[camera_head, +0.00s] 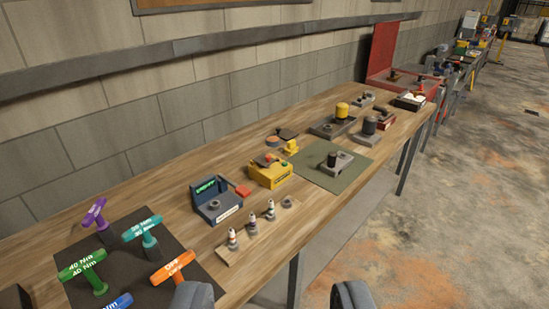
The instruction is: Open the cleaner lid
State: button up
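My gripper (273,297) shows as two dark grey fingertips at the bottom edge, wide apart with nothing between them. It is on the near side of the workbench. No lid is clearly marked as the cleaner's. A yellow box (270,176) with red and green parts on top stands mid-bench. Left of it is a dark blue box (217,207) with a raised back panel, green lettering and a red-ended arm at its side. At the far end is a red tray-like unit (383,50) with an upright red panel. I cannot tell which one is the cleaner.
Several T-handle torque tools (140,232) stand on a dark mat at the near left. A wooden strip (258,232) holds several spark plugs in front of the blue box. A green mat (325,178) carries a metal block. The wall (100,140) bounds the bench; open floor (450,210) lies right.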

aim_at(265, 160)
jog(key=z, duration=0.55)
jog(key=i, duration=1.7)
jog(key=z, duration=0.15)
